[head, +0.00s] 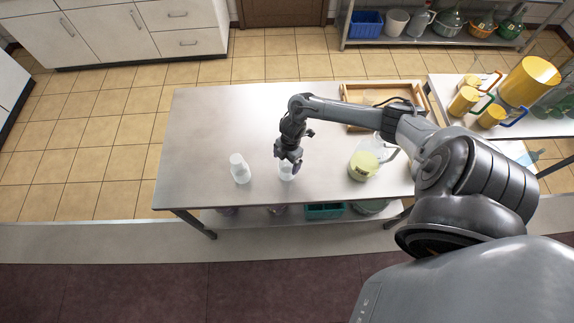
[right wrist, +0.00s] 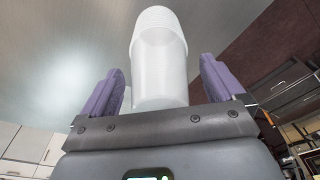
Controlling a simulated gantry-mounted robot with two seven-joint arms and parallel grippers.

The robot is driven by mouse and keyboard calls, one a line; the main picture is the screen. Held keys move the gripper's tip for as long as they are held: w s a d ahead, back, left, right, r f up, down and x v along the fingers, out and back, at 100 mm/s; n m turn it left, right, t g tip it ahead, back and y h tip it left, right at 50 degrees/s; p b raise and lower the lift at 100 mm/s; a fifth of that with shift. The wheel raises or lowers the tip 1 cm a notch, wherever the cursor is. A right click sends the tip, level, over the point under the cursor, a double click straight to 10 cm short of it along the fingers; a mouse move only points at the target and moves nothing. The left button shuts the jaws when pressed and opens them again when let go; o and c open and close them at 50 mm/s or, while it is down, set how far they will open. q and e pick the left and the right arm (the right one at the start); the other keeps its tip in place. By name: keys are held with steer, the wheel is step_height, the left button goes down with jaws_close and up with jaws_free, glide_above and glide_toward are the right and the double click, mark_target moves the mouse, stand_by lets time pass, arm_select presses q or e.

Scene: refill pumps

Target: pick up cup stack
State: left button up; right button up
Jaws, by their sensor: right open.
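A white cup stack (head: 240,168) stands on the left part of the metal table. In the right wrist view, a pale, translucent cup stack (right wrist: 160,62) rises between the two purple fingers of the right gripper (right wrist: 158,88). The fingers are open, with a visible gap on each side of it. My left gripper is not in view.
A clear pitcher with yellow-green liquid (head: 363,166) stands on the table to the right. A wooden tray (head: 352,90) lies at the back right, behind my arm. Yellow pitchers (head: 463,101) stand on the side table.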

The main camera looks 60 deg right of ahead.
steer(key=c, duration=1.5)
steer(key=shift+r, duration=0.15)
steer(key=shift+r, duration=0.5)
step_height(320, 180, up, 2)
steer(key=shift+r, duration=0.15)
steer(key=shift+s+d+r+p, duration=0.35)
steer(key=shift+s+d+r, duration=0.55)
steer(key=shift+s+r, duration=0.6)
steer(key=shift+s+d+r+p, duration=0.3)
steer(key=shift+s+d+r, duration=0.65)
steer(key=shift+s, duration=0.95)
steer(key=shift+s+d+r+p, duration=0.35)
steer(key=shift+s+d+r, duration=0.5)
steer(key=shift+s+r, duration=0.65)
